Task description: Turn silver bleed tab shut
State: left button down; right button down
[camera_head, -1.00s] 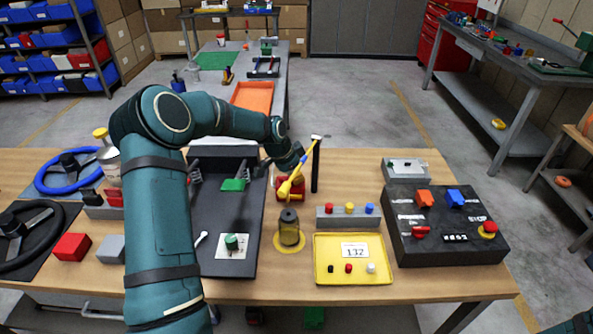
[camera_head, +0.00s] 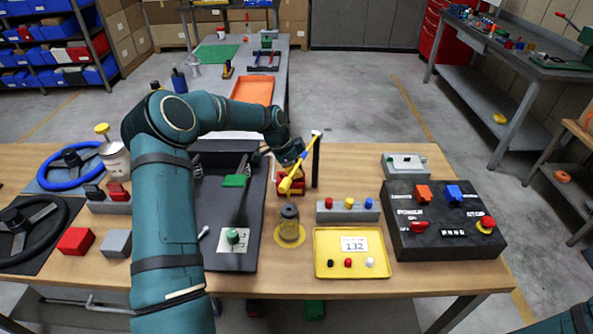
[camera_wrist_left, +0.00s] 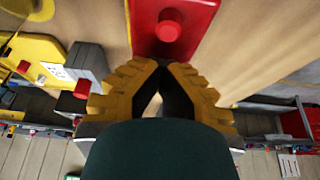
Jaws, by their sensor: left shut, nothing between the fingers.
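A red block (camera_head: 302,190) stands at the back middle of the bench, beside a dark upright post (camera_head: 316,165). In the left wrist view the red block (camera_wrist_left: 150,42) has a round red knob on top. My left gripper (camera_head: 286,187), with yellow fingers, points down at the red block and hides part of it. In the left wrist view its fingertips (camera_wrist_left: 160,66) are together, with nothing seen between them. I cannot make out a silver bleed tab in either view. I cannot tell whether the fingertips touch the block. My right gripper is out of view.
A dark cylinder (camera_head: 289,222) on a yellow disc stands in front. A grey bar with coloured knobs (camera_head: 335,215), a yellow tray (camera_head: 325,270) and a black switch panel (camera_head: 405,243) lie to the right. A dark tray (camera_head: 245,262) lies left.

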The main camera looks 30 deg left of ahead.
pick_arm(q)
jog(key=shift+d+f, duration=0.1)
jog(key=c, duration=0.9)
grip_release()
jog(key=shift+c, duration=0.2)
jog(key=v, duration=1.2)
